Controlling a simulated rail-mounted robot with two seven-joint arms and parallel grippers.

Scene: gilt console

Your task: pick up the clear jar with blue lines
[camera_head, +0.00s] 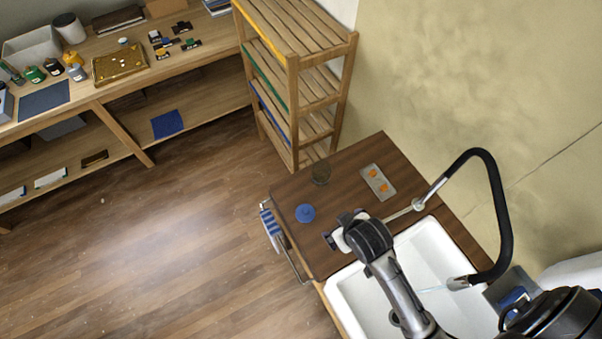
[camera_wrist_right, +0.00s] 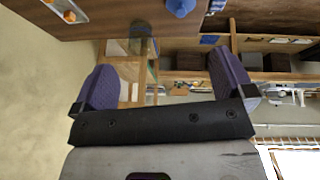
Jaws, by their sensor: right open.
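The clear jar (camera_head: 320,173) stands upright on the brown wooden counter (camera_head: 359,155), near its back left edge beside the shelf rack. It looks greenish and see-through; its blue lines are too small to make out in the head view. It also shows in the right wrist view (camera_wrist_right: 143,36), at the top, apart from the fingers. My right gripper (camera_head: 332,240) is over the counter's front part, short of the jar. In the right wrist view my right gripper (camera_wrist_right: 165,80) has its two purple-padded fingers wide apart with nothing between them. My left gripper is not in view.
A blue round lid-like piece (camera_head: 305,213) lies between the jar and my gripper. A plate with orange pieces (camera_head: 378,182) is right of the jar. A white sink (camera_head: 350,292), black-hosed faucet (camera_head: 497,210) and wooden rack (camera_head: 292,75) stand close by.

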